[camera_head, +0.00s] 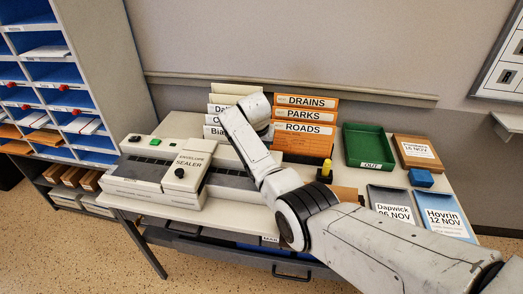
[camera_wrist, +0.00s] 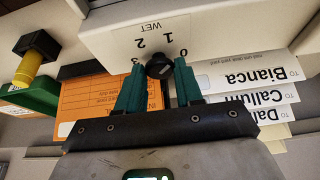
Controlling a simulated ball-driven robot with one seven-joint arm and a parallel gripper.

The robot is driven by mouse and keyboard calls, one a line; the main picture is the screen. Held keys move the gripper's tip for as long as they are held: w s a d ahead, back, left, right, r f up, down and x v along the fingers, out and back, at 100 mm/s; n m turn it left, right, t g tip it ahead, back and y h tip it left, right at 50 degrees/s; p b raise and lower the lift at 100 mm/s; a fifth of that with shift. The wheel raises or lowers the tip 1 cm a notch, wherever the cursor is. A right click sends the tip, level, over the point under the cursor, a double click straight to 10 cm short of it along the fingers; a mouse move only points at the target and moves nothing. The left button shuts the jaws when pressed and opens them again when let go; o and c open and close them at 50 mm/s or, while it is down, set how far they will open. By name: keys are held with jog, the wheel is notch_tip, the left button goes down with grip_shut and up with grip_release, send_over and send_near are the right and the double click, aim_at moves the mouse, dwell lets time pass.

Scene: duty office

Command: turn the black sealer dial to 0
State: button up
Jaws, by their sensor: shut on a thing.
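In the wrist view the black dial (camera_wrist: 159,66) sits on a white panel (camera_wrist: 110,32) marked WET, with the numbers 0 to 3 around it, upside down in the picture. The 0 is right of the dial and the 3 left. My gripper (camera_wrist: 160,70) has its two green fingers on either side of the dial, shut on it. I cannot read where the dial points. In the head view the envelope sealer (camera_head: 150,190) stands at the left of the desk, with a black knob (camera_head: 180,173).
White name envelopes (camera_wrist: 235,78) and an orange folder (camera_wrist: 85,105) are close beside my fingers in the wrist view. A yellow-handled stamp (camera_head: 326,170) stands right of my arm. A green OUT tray (camera_head: 367,165) and papers (camera_head: 445,217) occupy the desk's right side.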

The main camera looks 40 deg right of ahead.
jog(key=m+b, duration=0.2)
jog(key=m+g+b, duration=0.1)
jog(key=b, duration=0.1)
jog(key=m+g+h+b, duration=0.1)
jog(key=m+b, duration=0.1)
jog(key=b, duration=0.1)
jog(key=shift+w+a+f+m, duration=0.15)
jog(key=shift+w+f+m, duration=0.1)
jog(key=shift+f+m, duration=0.1)
jog(key=m+g+b, duration=0.1)
jog(key=m+b, duration=0.1)
jog(key=b, duration=0.2)
jog(key=shift+w+r, duration=0.1)
jog(key=shift+r, duration=0.05)
jog(key=shift+r+m+b, duration=0.1)
jog(key=shift+m+b, duration=0.55)
jog(key=shift+b, duration=0.25)
jog(key=shift+r, duration=0.1)
jog(key=o, duration=1)
jog(key=shift+o, duration=0.2)
jog(key=shift+r, duration=0.1)
jog(key=v, duration=1)
jog(key=shift+w+r, duration=0.2)
jog(key=shift+r, duration=0.1)
